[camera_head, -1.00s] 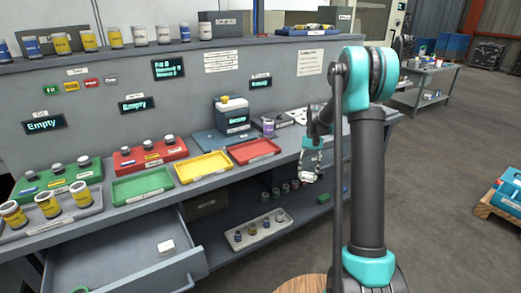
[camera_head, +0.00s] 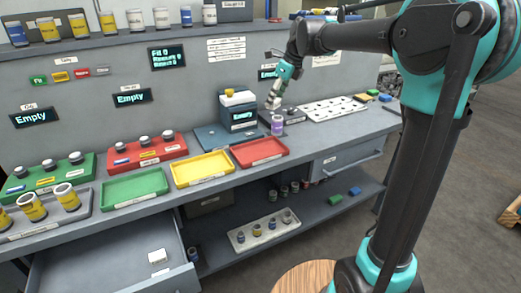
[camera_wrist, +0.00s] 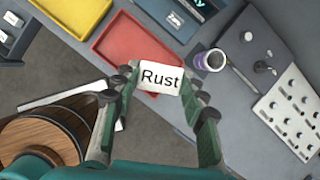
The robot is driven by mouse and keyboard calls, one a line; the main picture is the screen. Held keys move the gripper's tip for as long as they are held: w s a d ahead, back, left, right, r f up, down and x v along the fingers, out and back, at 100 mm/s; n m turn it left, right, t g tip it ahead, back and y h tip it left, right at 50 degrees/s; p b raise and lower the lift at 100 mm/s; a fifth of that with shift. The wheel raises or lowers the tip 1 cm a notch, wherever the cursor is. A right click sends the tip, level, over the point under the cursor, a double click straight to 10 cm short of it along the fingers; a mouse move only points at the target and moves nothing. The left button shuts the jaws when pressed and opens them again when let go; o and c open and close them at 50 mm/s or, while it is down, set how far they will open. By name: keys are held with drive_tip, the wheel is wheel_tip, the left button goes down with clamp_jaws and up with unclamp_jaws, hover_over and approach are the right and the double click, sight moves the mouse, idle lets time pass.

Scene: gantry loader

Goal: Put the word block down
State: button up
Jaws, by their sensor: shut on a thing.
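My gripper (camera_wrist: 160,84) is shut on a white word block (camera_wrist: 160,78) that reads "Rust" in the wrist view. The block sits between the two green fingers, its lettered face toward the camera. In the head view my gripper (camera_head: 273,102) is above the back right part of the bench (camera_head: 330,137), near a purple-labelled jar (camera_head: 277,125). The block is too small there to read. In the wrist view the red tray (camera_wrist: 125,42) lies beyond the block, and the purple-labelled jar (camera_wrist: 207,62) stands to its right.
Green (camera_head: 134,187), yellow (camera_head: 202,169) and red (camera_head: 258,151) trays line the bench front and look empty. A perforated white plate (camera_head: 332,108) lies at the right. The left drawer (camera_head: 105,272) is open with a white block (camera_head: 157,256) inside. A wooden barrel (camera_wrist: 42,145) stands below the bench.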

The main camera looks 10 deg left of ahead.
drive_tip(key=shift+a+r+m, duration=0.45)
drive_tip(key=shift+r+m, duration=0.05)
drive_tip(key=shift+r, duration=0.1)
wheel_tip(320, 180, down, 20)
drive_tip(key=shift+r, duration=0.1)
drive_tip(key=o, duration=1.1)
drive_tip(key=shift+o, duration=0.2)
